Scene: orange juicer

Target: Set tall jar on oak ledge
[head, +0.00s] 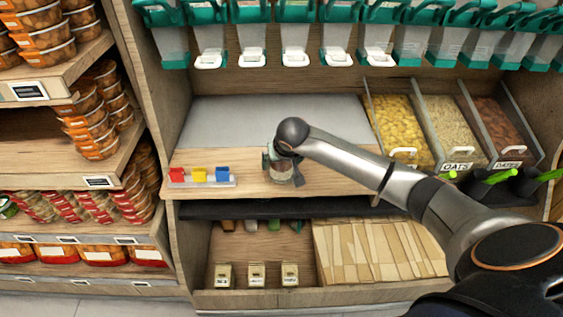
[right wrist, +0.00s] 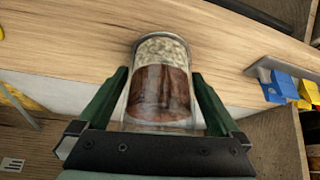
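The tall jar (head: 283,172) is clear, with pale contents in one part and brown contents in the other. In the head view it is at the oak ledge (head: 335,178), partly covered by my right wrist. In the right wrist view the jar (right wrist: 160,92) lies between the green fingers of my right gripper (right wrist: 162,78), which look closed against its sides. The bare wood of the ledge (right wrist: 70,48) runs behind it. I cannot tell whether the jar touches the ledge. My left gripper is not in view.
A rack with red, yellow and blue blocks (head: 200,176) stands on the ledge left of the jar. Bins of grains (head: 455,130) are at the right. Dispensers (head: 295,45) hang above. A grey panel (head: 225,115) lies behind the ledge, and the wood right of the jar is clear.

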